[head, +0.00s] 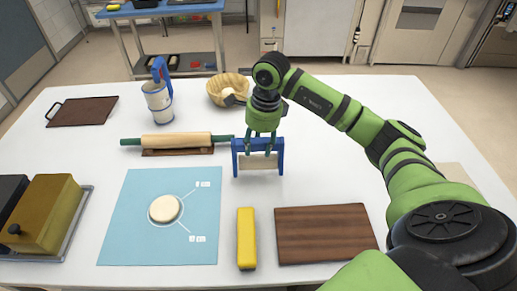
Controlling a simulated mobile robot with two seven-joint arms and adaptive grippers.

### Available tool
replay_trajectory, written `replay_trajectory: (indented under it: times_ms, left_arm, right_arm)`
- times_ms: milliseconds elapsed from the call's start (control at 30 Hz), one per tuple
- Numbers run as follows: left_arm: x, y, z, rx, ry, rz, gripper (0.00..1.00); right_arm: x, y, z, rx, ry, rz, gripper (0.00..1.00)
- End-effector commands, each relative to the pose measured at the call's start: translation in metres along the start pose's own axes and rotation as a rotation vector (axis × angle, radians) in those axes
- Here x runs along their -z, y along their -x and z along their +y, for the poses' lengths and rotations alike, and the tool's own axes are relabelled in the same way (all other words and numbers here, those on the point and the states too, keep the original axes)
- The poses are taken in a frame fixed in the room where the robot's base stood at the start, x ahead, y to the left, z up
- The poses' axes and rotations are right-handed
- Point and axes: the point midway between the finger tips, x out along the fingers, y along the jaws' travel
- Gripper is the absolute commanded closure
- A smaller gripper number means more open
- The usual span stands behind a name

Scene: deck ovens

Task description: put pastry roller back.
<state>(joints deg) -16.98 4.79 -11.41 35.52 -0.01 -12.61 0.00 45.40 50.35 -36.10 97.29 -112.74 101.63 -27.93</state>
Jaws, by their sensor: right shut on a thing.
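The blue-framed pastry roller (258,163), with a pale cylinder between its side arms, is upright near the middle of the white table in the head view. My right gripper (262,146) comes down on it from above and is shut on its upper bar. I cannot tell whether the roller touches the table. A rolling pin (180,140) with green handles lies to its left on a brown rest (178,152). My left gripper is not in view.
A blue mat (130,215) with a round of dough (165,208) lies front left. A yellow block (246,238) and a brown board (325,240) lie in front. A dark tray (82,111) lies back left.

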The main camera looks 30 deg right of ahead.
Motion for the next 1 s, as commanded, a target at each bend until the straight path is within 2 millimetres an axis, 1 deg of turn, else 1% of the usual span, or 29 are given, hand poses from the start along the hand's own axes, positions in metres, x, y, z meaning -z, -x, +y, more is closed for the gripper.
replay_trajectory:
  times_ms: [33,100,233,300,500,633,667,700,733,1000]
  left_arm:
    - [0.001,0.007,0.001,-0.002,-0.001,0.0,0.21]
    - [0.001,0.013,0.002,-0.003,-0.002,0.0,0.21]
    - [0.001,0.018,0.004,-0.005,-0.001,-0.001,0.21]
    - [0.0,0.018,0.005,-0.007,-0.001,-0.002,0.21]
    - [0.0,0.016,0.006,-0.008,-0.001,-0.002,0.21]
    - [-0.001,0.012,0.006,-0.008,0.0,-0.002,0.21]
    - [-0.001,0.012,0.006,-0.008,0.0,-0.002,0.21]
    - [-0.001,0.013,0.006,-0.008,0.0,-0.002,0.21]
    - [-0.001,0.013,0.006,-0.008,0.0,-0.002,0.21]
    - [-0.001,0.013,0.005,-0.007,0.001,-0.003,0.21]
  right_arm:
    - [0.001,-0.005,0.002,-0.005,-0.001,0.003,0.94]
    - [0.003,-0.016,0.002,-0.007,0.0,0.003,0.94]
    - [0.004,-0.03,0.001,-0.002,-0.001,0.001,0.94]
    - [0.005,-0.033,0.001,-0.001,0.0,0.001,0.94]
    - [0.005,-0.034,0.001,0.0,0.0,0.0,0.94]
    - [0.005,-0.038,0.001,0.0,0.0,0.0,0.94]
    - [0.005,-0.039,0.001,-0.001,0.0,0.002,0.51]
    - [0.005,-0.038,0.001,-0.001,0.0,0.002,0.35]
    - [0.005,-0.038,0.001,-0.001,0.0,0.002,0.31]
    - [0.005,-0.038,0.002,-0.002,0.0,0.002,0.31]
